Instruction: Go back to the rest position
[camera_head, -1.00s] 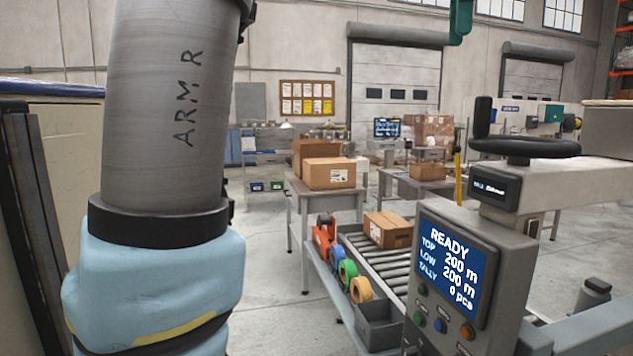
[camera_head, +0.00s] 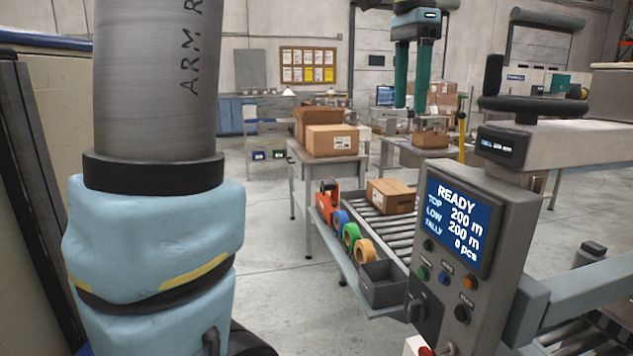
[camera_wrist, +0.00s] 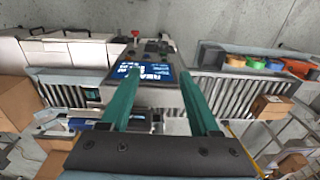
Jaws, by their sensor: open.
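My gripper (camera_head: 413,75) hangs at the top of the head view, with two green fingers pointing down. The fingers are apart with nothing between them. In the wrist view my gripper (camera_wrist: 158,88) is open and empty, above the weigher's control panel (camera_wrist: 150,72). In the head view that panel (camera_head: 462,222) shows a blue READY screen. The gripper appears clear of the machine and touches nothing that I can see.
A cardboard box (camera_head: 390,196) lies on the roller conveyor (camera_head: 398,228). Tape rolls (camera_head: 352,236) and a grey bin (camera_head: 384,284) line its side. A black handwheel (camera_head: 532,104) tops the machine at the right. Boxes stand on a table (camera_head: 298,152) behind. Open floor (camera_head: 270,240) lies left of the conveyor.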

